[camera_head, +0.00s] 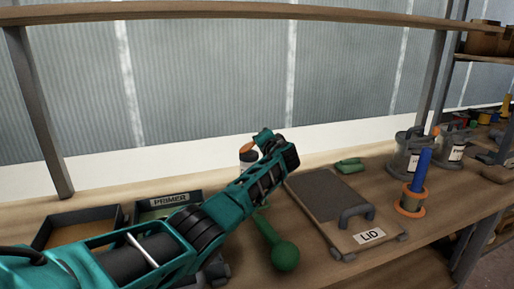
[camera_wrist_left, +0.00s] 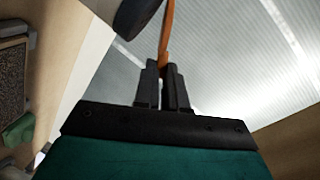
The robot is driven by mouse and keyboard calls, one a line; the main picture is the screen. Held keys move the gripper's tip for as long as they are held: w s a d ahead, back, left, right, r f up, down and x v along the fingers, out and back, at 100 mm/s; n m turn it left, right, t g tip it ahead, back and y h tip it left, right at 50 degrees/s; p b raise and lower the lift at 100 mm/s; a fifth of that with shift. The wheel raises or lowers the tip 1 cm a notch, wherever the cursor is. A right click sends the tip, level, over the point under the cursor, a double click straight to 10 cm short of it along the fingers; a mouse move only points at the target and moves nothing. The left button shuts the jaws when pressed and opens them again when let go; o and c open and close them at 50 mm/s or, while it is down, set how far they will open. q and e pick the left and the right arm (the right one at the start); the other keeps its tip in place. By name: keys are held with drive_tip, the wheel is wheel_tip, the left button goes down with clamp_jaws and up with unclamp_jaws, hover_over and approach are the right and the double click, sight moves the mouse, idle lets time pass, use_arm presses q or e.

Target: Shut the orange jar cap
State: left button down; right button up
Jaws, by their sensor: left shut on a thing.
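The orange jar cap (camera_head: 247,148) shows as a thin tilted piece beside the hand of my left arm. In the left wrist view the cap (camera_wrist_left: 167,32) is seen edge-on, held between the fingertips of my left gripper (camera_wrist_left: 164,66). The white jar (camera_head: 248,160) stands behind my left arm, mostly hidden by it. A dark rounded part (camera_wrist_left: 135,16) sits close to the cap in the wrist view; I cannot tell whether they touch. My right gripper is not in view.
A green round-ended tool (camera_head: 284,255) lies near the front edge. A board marked LID (camera_head: 325,200) lies to the right. A blue-and-orange item (camera_head: 413,190) and grey canisters (camera_head: 404,160) stand further right. A PRIMER tray (camera_head: 168,205) is at left.

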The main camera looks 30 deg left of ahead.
use_arm(q)
drive_tip(key=shift+w+d+f+m+y+b, duration=0.15)
drive_tip(key=shift+d+f+m+y+b, duration=0.1)
drive_tip(key=shift+f+m+b, duration=0.55)
drive_tip(key=shift+w+d+f+m+y+b, duration=0.1)
drive_tip(key=shift+d+f+m+y+b, duration=0.2)
drive_tip(key=shift+m+b, duration=0.5)
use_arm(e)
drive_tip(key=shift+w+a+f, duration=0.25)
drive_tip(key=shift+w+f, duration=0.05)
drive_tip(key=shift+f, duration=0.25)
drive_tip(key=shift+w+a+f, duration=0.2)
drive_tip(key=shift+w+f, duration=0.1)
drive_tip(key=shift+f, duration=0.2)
use_arm(q)
drive_tip(key=c, duration=1.2)
unclamp_jaws()
drive_tip(key=shift+a, duration=0.1)
drive_tip(key=shift+n, duration=0.3)
drive_tip(key=shift+p+v, duration=1.3)
drive_tip(key=shift+v, duration=5.15)
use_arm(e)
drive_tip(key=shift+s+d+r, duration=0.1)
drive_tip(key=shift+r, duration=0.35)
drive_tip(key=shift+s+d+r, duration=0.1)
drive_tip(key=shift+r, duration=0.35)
